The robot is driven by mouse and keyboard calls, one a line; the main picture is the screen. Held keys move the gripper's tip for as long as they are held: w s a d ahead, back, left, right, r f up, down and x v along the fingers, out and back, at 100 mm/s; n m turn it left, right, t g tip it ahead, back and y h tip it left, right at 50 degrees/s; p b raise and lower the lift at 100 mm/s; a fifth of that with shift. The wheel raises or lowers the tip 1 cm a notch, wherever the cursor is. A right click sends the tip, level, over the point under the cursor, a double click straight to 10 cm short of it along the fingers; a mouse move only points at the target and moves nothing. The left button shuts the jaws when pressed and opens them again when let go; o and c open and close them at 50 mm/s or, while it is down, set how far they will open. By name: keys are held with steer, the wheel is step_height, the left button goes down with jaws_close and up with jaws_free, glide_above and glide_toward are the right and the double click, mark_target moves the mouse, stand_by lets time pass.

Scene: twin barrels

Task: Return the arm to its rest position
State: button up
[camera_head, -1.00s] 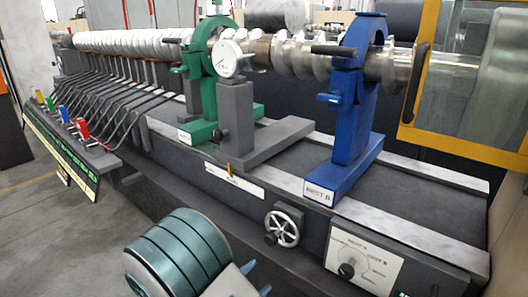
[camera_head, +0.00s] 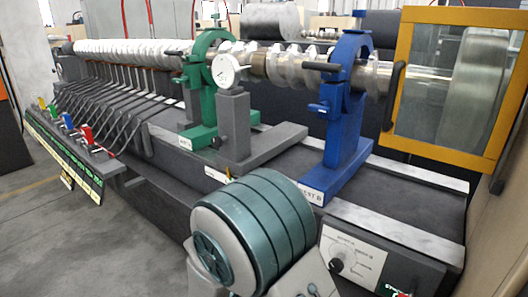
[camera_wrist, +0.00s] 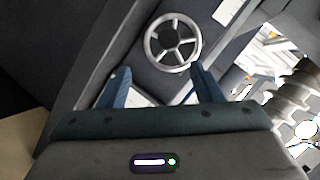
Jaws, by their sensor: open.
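My gripper (camera_wrist: 162,82) shows in the wrist view with its two blue-grey fingers spread wide apart. It is open and nothing sits between the fingers. A spoked metal handwheel (camera_wrist: 173,42) lies beyond the fingertips, nearer the right finger. I cannot tell how far off it is. In the head view my teal arm link (camera_head: 255,225) rises at the lower middle and hides the handwheel. My fingers do not show there.
A long machine bed (camera_head: 415,205) carries a shaft, a green stand (camera_head: 207,95), a dial gauge (camera_head: 226,70) and a blue stand (camera_head: 340,130). A yellow-framed guard (camera_head: 488,152) is at right. Coloured levers (camera_head: 86,134) stand at left. Open floor (camera_head: 30,230) is at lower left.

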step_height(320, 180, up, 16)
steer(key=s+d+n+g+y+p, duration=0.1)
steer(key=d+n+g+y+p, duration=0.25)
steer(key=n+y+p, duration=0.4)
steer(key=s+d+r+n+g+h+p, duration=0.1)
steer(key=s+d+r+n+g+p, duration=0.2)
steer(key=s+d+r, duration=0.2)
steer(key=s+d+r+n+g+h+p, duration=0.1)
steer(key=s+d+r+n+g+p, duration=0.2)
steer(key=s+d, duration=0.7)
steer(key=s+r+n, duration=0.1)
steer(key=s+r, duration=0.1)
steer(key=s, duration=0.1)
steer(key=shift+s+d+r, duration=0.15)
steer(key=shift+s+d, duration=0.15)
steer(key=shift+s, duration=0.1)
steer(key=shift+n+h, duration=0.25)
